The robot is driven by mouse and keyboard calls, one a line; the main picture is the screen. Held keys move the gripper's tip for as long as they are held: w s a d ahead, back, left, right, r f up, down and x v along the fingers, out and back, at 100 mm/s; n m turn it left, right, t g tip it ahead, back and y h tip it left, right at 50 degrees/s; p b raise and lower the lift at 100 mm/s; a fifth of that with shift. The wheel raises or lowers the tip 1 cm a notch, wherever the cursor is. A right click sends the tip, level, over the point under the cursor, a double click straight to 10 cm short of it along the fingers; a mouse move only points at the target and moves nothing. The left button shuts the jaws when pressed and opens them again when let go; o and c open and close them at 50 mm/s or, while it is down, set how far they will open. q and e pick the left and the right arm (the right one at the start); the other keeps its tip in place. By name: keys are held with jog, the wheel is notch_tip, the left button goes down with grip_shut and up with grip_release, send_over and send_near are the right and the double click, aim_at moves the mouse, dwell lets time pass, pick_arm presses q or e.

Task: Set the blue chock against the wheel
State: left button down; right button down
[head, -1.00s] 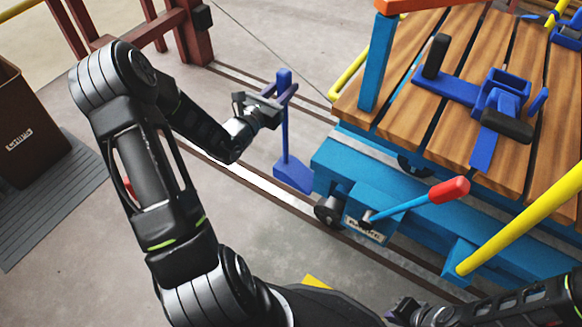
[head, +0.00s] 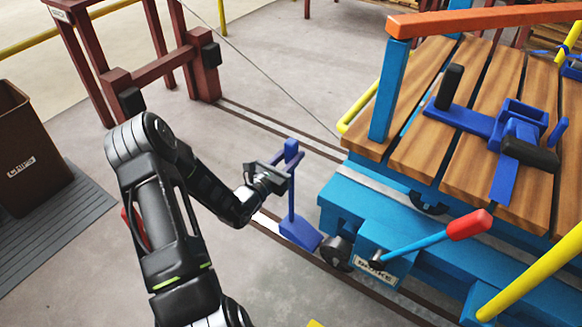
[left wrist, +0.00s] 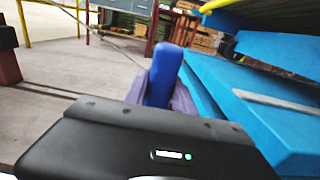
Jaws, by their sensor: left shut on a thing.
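My left gripper (head: 284,170) is shut on the chock near the top of the post. The block is low over the rail, just left of the dark wheel (head: 337,254) at the cart's lower corner. I cannot tell whether block and wheel touch, or whether the block rests on the rail. In the left wrist view the rounded blue post top (left wrist: 165,75) rises beyond the dark gripper body; the block and wheel are hidden there. My right gripper is not in view.
The blue cart (head: 350,205) with a wooden slat deck (head: 420,155) fills the right side. A red-tipped lever (head: 468,224) and a yellow bar (head: 530,270) stick out from it. A brown bin (head: 30,160) stands far left. Floor behind the chock is clear.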

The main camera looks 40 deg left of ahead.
pick_arm(q)
jog(key=shift+f+b, duration=1)
jog(key=shift+f, duration=1.3)
jog(key=c, duration=1)
grip_release()
jog(key=shift+f, duration=0.1)
jog(key=shift+c, duration=0.2)
jog(key=shift+s+r, duration=0.15)
jog(key=shift+r, duration=0.05)
jog(key=s+p, duration=0.3)
jog(key=s, duration=0.8)
jog(key=shift+s+d, duration=0.15)
jog(key=shift+s, duration=0.2)
